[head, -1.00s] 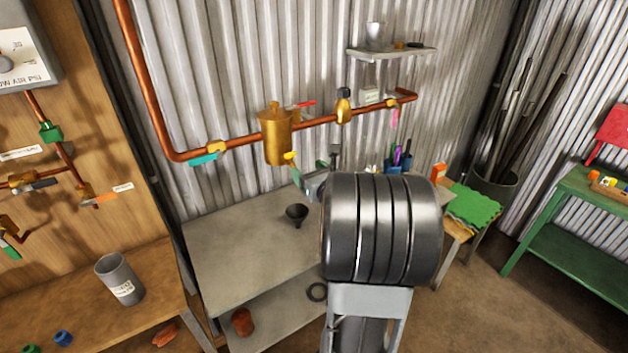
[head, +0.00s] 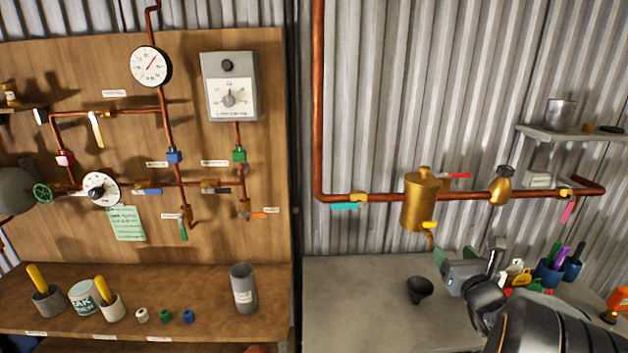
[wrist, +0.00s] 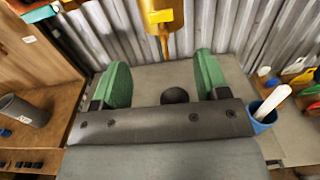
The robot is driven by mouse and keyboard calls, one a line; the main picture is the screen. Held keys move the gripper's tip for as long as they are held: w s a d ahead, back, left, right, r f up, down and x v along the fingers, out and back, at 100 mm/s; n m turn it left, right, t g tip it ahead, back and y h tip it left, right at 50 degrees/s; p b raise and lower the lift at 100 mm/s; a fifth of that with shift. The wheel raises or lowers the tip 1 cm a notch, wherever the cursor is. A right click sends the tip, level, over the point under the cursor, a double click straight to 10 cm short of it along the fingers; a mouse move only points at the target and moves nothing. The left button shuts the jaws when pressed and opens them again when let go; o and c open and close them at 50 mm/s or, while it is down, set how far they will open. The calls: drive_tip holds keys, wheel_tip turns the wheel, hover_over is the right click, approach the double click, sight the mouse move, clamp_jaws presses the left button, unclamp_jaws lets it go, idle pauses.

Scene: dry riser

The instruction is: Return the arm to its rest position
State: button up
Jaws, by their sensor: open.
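My gripper (head: 456,258) is at the right in the head view, over the grey bench (head: 345,300) and in front of the corrugated wall. My dark arm fills the lower right corner. In the wrist view its two green fingers (wrist: 164,82) stand wide apart with nothing held between them. A black funnel (head: 420,290) stands on the bench just left of my gripper. It also shows in the wrist view (wrist: 175,95), partly hidden by the gripper body. The brass drain pot (head: 421,200) with a yellow lever hangs on the copper pipe behind my gripper.
A blue cup of markers (head: 548,274) and several small coloured items crowd the bench right of my gripper. A wall shelf (head: 572,133) is above. A wooden panel (head: 75,215) with gauges and valves is at left, over a wooden bench (head: 200,315) with cups. The grey bench's left part is clear.

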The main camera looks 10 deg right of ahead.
drive_tip(key=s+a+f+n+g+y, duration=0.3)
drive_tip(key=a+f+n+g+y, duration=0.15)
drive_tip(key=a+n, duration=0.5)
drive_tip(key=s+a+f+n+g+y, duration=0.3)
drive_tip(key=a+f+n+g+y, duration=0.25)
drive_tip(key=n, duration=0.65)
drive_tip(key=s+a+r+n+g+h, duration=0.1)
drive_tip(key=s+a+r+n+h, duration=0.1)
drive_tip(key=n, duration=0.6)
drive_tip(key=s+a+r+n+g+h, duration=0.2)
drive_tip(key=s+a+n+h, duration=0.2)
drive_tip(key=a+n, duration=0.3)
drive_tip(key=shift+a+r+n+g+h, duration=0.2)
drive_tip(key=shift+a+n+g+h, duration=0.1)
drive_tip(key=shift+n+h, duration=0.3)
